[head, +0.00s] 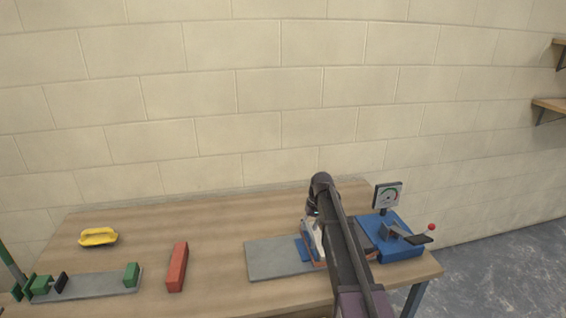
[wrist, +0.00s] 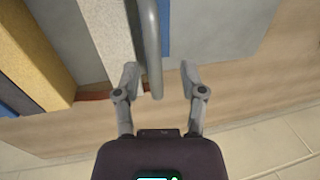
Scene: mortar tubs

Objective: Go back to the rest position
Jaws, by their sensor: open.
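My gripper (wrist: 160,82) is open in the wrist view, with its two grey fingers apart. A grey rounded bar, like a handle (wrist: 151,45), reaches down between the fingertips. It lies close to the left finger; I cannot tell whether they touch. In the head view my arm reaches over the right part of the workbench, and its links largely hide the gripper and what is under it. A pale piece with blue parts (head: 305,249) shows partly beside the arm, at the right end of a grey plate (head: 270,261).
The wooden bench (head: 215,225) also holds a yellow handled tool (head: 98,237), a red bar (head: 177,267), a green-and-black fixture on a grey strip (head: 95,286), and a blue device with a gauge (head: 388,195) right of my arm. A block wall (head: 210,95) stands behind.

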